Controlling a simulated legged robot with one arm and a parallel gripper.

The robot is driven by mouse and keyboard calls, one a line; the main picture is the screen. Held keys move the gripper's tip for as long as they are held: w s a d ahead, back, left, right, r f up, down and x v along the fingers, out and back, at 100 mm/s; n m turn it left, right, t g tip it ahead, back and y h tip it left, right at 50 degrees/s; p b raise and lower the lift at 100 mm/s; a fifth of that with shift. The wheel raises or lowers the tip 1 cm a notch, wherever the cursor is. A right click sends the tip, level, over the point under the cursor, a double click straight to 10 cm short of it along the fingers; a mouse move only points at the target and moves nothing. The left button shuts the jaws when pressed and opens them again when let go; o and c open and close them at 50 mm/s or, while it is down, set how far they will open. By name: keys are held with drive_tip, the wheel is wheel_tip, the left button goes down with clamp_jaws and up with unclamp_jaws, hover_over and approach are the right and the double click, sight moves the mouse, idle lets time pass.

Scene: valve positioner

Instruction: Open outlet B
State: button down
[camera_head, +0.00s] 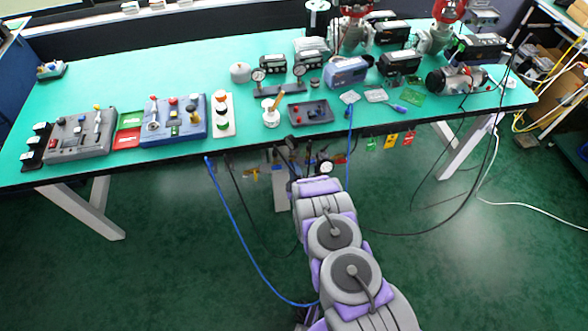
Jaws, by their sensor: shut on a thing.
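A small valve assembly (280,188) with a pale upright plate hangs below the front edge of the green table. A yellow handle or fitting (252,174) shows at its left, and a round gauge (325,167) at its right. My gripper (289,157) is dark and small at the far end of my grey and purple arm, against this assembly. It is shut on a small part there. The fingertips and the held part are too small and covered to make out. I cannot read any outlet labels, so I cannot tell which outlet is B.
The green table (170,70) carries control boxes (173,119), gauges and instruments along its front. Blue hoses (237,225) and dark cables hang near my arm. Coloured tags (391,140) hang at the right of the table edge. The floor on both sides is mostly clear.

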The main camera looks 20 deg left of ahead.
drive_tip(key=m+p, duration=0.2)
drive_tip(key=m, duration=0.3)
drive_tip(key=m+p, duration=0.3)
drive_tip(key=m, duration=0.3)
drive_tip(key=shift+s+f, duration=0.15)
drive_tip(key=shift+f, duration=0.05)
drive_tip(key=shift+p, duration=0.3)
drive_tip(key=c, duration=1.2)
unclamp_jaws()
drive_tip(key=shift+a, duration=0.1)
drive_tip(key=shift+d+r, duration=0.1)
drive_tip(key=shift+d, duration=0.1)
